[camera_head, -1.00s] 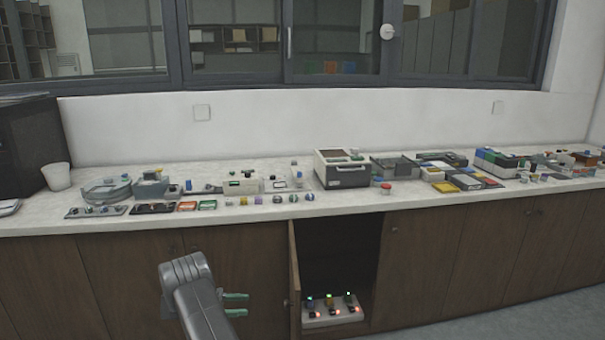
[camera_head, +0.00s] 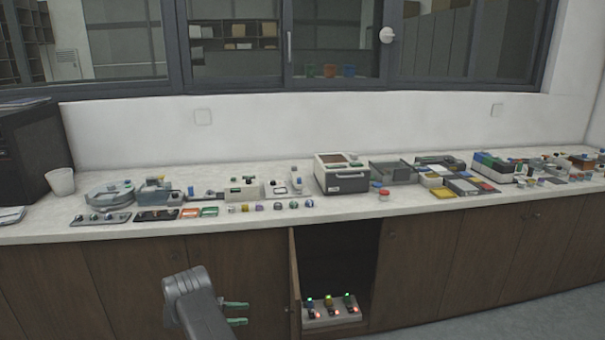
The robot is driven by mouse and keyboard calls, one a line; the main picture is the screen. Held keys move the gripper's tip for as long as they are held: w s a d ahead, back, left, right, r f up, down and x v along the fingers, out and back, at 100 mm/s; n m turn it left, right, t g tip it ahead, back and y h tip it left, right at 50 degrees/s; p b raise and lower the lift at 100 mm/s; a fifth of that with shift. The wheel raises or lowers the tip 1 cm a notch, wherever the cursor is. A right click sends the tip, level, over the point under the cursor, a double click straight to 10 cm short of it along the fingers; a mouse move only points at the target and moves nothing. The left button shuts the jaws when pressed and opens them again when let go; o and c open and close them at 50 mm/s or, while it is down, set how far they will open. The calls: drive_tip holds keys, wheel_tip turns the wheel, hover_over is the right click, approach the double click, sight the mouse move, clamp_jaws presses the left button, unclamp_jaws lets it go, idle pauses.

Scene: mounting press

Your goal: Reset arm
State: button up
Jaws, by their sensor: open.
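My gripper (camera_head: 238,313) shows at the lower left of centre, in front of the cabinet doors and below the counter. Its two green fingers point to the right and stand apart, with nothing between them. My grey arm (camera_head: 195,300) rises from the bottom edge of the view to the gripper. The open cabinet door (camera_head: 294,280) is to the right of the fingers, with a gap between.
A box with lit buttons (camera_head: 331,312) sits inside the open cabinet. The counter (camera_head: 130,231) above carries a white press-like machine (camera_head: 342,174), a white cup (camera_head: 61,182), trays and several small parts. A dark box (camera_head: 30,150) stands at the left.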

drive_tip(key=shift+w+d+f+b, duration=0.2)
drive_tip(key=shift+w+d+b, duration=0.15)
drive_tip(key=shift+b, duration=3.45)
drive_tip(key=d+b, duration=0.1)
drive_tip(key=b, duration=0.8)
drive_tip(key=shift+s+d+f, duration=0.1)
drive_tip(key=shift+s+d, duration=0.2)
drive_tip(key=shift+d, duration=0.1)
